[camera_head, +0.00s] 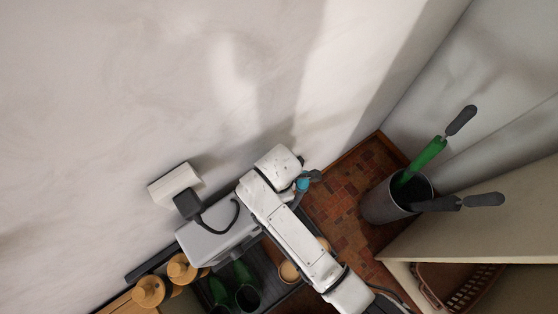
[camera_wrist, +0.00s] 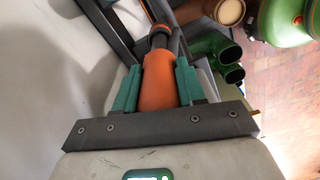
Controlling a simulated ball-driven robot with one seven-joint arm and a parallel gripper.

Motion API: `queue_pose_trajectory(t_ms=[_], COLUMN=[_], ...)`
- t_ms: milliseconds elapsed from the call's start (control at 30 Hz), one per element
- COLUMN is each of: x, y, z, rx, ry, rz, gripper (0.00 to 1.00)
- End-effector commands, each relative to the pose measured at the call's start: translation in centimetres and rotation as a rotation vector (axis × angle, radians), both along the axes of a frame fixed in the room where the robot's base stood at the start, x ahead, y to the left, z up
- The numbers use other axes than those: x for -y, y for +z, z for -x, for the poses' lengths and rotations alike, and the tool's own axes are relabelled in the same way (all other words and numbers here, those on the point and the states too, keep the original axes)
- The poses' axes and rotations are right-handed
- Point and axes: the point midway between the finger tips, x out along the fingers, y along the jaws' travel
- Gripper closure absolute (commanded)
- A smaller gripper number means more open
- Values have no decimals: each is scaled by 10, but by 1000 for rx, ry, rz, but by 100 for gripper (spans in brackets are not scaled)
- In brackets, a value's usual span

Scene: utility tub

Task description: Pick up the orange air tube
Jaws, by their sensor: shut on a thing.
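The orange air tube (camera_wrist: 158,84) stands between the teal fingers of my gripper (camera_wrist: 159,72) in the wrist view. The fingers lie against its left and right sides, and my gripper is shut on it. The tube's far end has a dark part with an orange ring. Its near end is hidden behind the dark gripper bar. In the head view my white arm reaches up beside the wall, and I cannot make out the tube there.
A grey bucket (camera_head: 383,204) with long-handled tools stands on the brick-patterned floor (camera_head: 345,190). A brown basket (camera_head: 430,287) is at lower right. Green boots (camera_head: 246,296) are below; green openings (camera_wrist: 231,62) show in the wrist view.

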Motion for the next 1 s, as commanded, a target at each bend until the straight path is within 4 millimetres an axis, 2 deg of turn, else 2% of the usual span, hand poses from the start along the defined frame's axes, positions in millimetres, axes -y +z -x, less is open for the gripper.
queue_pose_trajectory(t_ms=[567,767,1000], x=[-1,0,0], y=[108,156,183], z=[-1,0,0], rx=[3,0,0], ry=[-1,0,0], rz=[-3,0,0], gripper=[92,92,92])
